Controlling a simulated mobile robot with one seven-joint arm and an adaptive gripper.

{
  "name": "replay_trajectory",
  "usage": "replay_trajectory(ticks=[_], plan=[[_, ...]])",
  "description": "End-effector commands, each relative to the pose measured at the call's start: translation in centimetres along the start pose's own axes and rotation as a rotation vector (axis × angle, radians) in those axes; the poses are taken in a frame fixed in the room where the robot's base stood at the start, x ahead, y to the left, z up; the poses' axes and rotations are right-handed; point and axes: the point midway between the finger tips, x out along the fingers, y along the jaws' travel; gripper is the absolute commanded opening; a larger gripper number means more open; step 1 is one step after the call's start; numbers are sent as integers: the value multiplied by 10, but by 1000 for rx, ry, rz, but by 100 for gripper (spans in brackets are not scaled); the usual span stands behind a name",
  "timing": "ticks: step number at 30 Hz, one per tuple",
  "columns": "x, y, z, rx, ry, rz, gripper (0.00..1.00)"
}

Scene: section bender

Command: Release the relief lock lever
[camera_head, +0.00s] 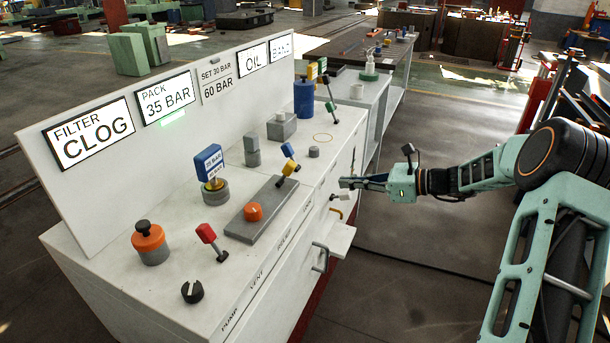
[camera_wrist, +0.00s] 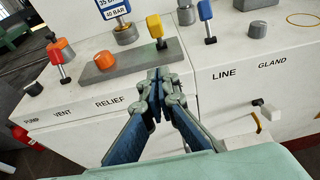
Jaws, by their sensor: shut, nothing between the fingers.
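A grey plate (camera_head: 268,222) lies on the bench top behind the RELIEF label (camera_wrist: 110,103). It carries an orange knob (camera_head: 253,212) and a lever with a yellow handle (camera_head: 289,168), standing up at the plate's far end. In the wrist view the yellow-handled lever (camera_wrist: 156,28) rises just beyond my fingertips, and the orange knob (camera_wrist: 104,60) is to their left. No label names the lock lever itself. My gripper (camera_head: 343,183) is shut and empty, by the bench's front edge; in the wrist view its fingertips (camera_wrist: 157,75) cover part of the plate's right end. I see no contact with the lever.
A blue-handled lever (camera_wrist: 206,14) stands right of the plate, behind LINE.

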Motion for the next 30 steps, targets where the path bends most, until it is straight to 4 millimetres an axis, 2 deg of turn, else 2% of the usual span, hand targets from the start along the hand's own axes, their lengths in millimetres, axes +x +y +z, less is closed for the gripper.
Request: replay_trajectory(ticks=[4, 8, 20, 24, 30], plan=[[6, 0, 0, -1, 1, 2, 0], [24, 1, -1, -1, 1, 3, 0], [106, 1, 0, -4, 2, 2, 0], [119, 0, 17, -5, 2, 1, 0], [128, 0, 26, -2, 3, -1, 0]])
